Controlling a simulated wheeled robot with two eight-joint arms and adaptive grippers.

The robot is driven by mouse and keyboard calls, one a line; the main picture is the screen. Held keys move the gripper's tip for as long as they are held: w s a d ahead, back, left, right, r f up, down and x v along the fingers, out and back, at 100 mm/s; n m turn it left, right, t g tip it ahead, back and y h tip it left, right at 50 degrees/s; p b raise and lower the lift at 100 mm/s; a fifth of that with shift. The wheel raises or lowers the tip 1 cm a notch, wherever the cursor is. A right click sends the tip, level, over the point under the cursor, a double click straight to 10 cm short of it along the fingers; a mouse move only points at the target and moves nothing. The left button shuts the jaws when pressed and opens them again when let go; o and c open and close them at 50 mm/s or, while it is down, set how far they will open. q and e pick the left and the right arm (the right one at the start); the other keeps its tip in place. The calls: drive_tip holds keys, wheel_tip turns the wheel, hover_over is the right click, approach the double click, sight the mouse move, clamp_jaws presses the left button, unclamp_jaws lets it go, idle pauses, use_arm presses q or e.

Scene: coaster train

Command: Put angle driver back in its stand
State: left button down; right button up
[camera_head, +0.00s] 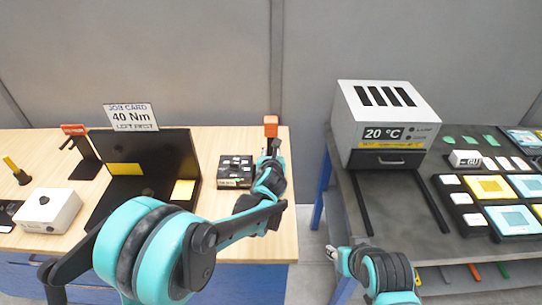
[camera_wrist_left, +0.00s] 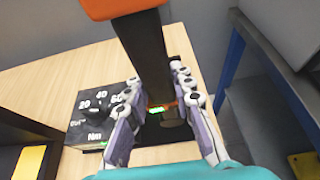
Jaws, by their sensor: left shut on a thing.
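My left gripper (camera_head: 269,163) is shut on a dark upright tool with an orange end, seemingly the angle driver (camera_head: 271,128), near the right edge of the wooden bench. In the left wrist view, the driver's dark body (camera_wrist_left: 146,55) stands between the two fingers of the left gripper (camera_wrist_left: 156,108), with a small green light low on it. Its lower end is partly hidden. A black stand with a red label (camera_head: 84,160) is at the bench's back left, apparently the driver's stand. My right gripper (camera_head: 334,254) is low in the gap between the tables; its fingers are too small to judge.
A black dial box (camera_head: 236,171) marked in Nm sits just left of the left gripper. A black panel (camera_head: 150,160) with yellow notes and a 40 Nm job card (camera_head: 131,117) stand mid-bench. A white box (camera_head: 48,210) is at left. A 20 °C unit (camera_head: 385,125) stands on the right table.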

use_arm(q)
drive_tip(key=shift+w, duration=1.35)
drive_tip(key=shift+f+b, duration=0.7)
drive_tip(key=shift+b, duration=0.05)
idle(1.2)
drive_tip(key=c, duration=1.2)
unclamp_jaws()
drive_tip(key=shift+s, duration=0.1)
